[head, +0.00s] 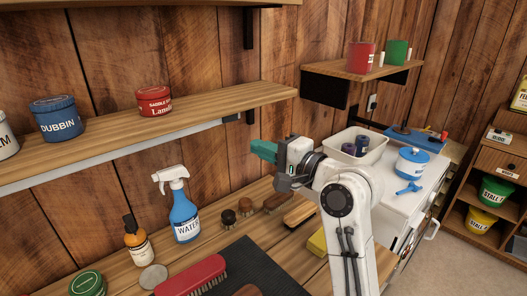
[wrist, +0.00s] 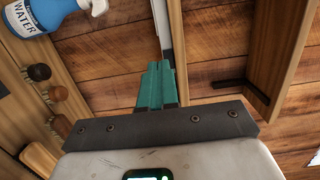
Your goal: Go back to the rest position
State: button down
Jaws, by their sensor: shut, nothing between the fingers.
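My gripper (head: 256,151) is raised above the back of the workbench, below the long wall shelf, with its teal fingers pointing left in the head view. In the wrist view the two teal fingers (wrist: 158,84) lie together, shut and empty. The white arm rises from the lower right of the head view and hides part of the bench. The gripper touches nothing that I can see.
A wooden shelf (head: 120,130) with tins runs along the wall, close to my gripper. A white bin (head: 352,140) stands behind my arm.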

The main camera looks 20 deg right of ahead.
jog(key=shift+s, duration=0.1)
dwell(0.5)
jog(key=s+d+f+n+g+h, duration=0.1)
jog(key=s+f+n+g+h, duration=0.1)
jog(key=s+f, duration=0.45)
jog(key=s+f+n+g+h, duration=0.1)
jog(key=s+f+n+g, duration=0.15)
jog(key=f, duration=0.75)
jog(key=s+d+f+n+g+h, duration=0.1)
jog(key=s+f+n+g+h, duration=0.15)
jog(key=s+f, duration=0.45)
jog(key=s+d+f+n+g+h, duration=0.1)
jog(key=s+d+f+n+g, duration=0.1)
jog(key=s+f+g, duration=0.2)
jog(key=s+d+f+n+g+h, duration=0.1)
jog(key=s+d+f+n+g, duration=0.1)
jog(key=s+f, duration=0.9)
jog(key=s+n+g, duration=0.1)
jog(key=s+g, duration=0.1)
jog(key=s, duration=0.7)
jog(key=shift+d+f, duration=0.15)
jog(key=shift+f, duration=0.15)
jog(key=shift+h, duration=0.25)
